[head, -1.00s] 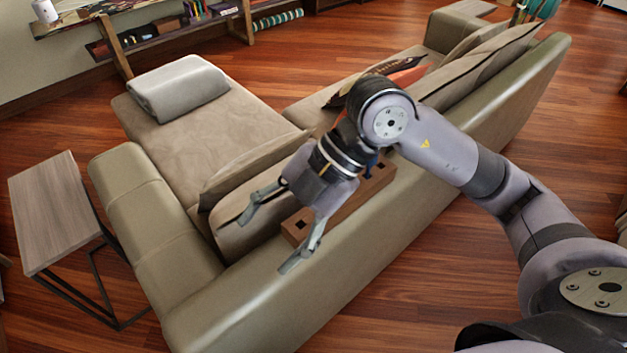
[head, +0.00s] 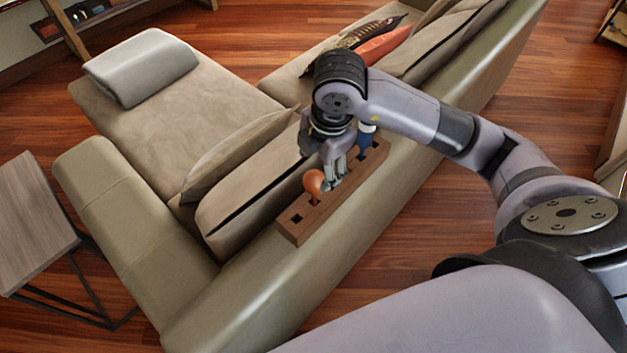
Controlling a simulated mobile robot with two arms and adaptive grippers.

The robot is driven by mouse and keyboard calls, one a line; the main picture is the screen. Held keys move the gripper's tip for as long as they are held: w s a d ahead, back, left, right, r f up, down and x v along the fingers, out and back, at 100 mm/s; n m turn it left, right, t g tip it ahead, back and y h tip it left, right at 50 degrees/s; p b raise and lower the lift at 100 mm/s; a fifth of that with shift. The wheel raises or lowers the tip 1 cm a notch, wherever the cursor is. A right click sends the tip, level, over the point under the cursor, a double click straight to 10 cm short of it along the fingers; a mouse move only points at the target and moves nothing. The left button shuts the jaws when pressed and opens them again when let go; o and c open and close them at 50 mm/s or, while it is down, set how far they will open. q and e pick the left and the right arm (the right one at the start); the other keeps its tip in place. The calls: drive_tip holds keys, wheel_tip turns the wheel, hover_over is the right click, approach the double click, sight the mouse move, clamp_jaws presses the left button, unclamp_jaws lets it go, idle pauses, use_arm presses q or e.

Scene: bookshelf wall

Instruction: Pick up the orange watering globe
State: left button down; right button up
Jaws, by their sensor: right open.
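The orange watering globe (head: 314,182) has a round top and stands in a slot of a brown wooden block (head: 300,227) on the sofa's back edge. My right gripper (head: 334,180) points down just right of the globe, its fingers close beside it. The fingers are seen nearly edge-on, so the gap between them is hard to see. They are open, and whether they touch the globe I cannot tell. My left gripper is not in view.
A blue item (head: 366,136) stands in the far end of the block, close to my right wrist. The block's near end has an empty square hole. Sofa cushions (head: 250,190) lie left of the block. A side table (head: 35,215) stands at left.

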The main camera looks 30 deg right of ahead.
sight(317, 175)
wheel_tip(317, 175, down, 2)
drive_tip(key=shift+f, duration=0.1)
drive_tip(key=f+p, duration=0.1)
drive_tip(key=f, duration=0.1)
drive_tip(key=w+f+p, duration=0.1)
drive_tip(key=f, duration=0.1)
drive_tip(key=shift+d+f, duration=0.1)
drive_tip(key=shift+f, duration=0.5)
drive_tip(key=c, duration=1.3)
drive_tip(key=shift+o, duration=0.2)
drive_tip(key=shift+w+r, duration=0.1)
drive_tip(key=shift+r, duration=0.05)
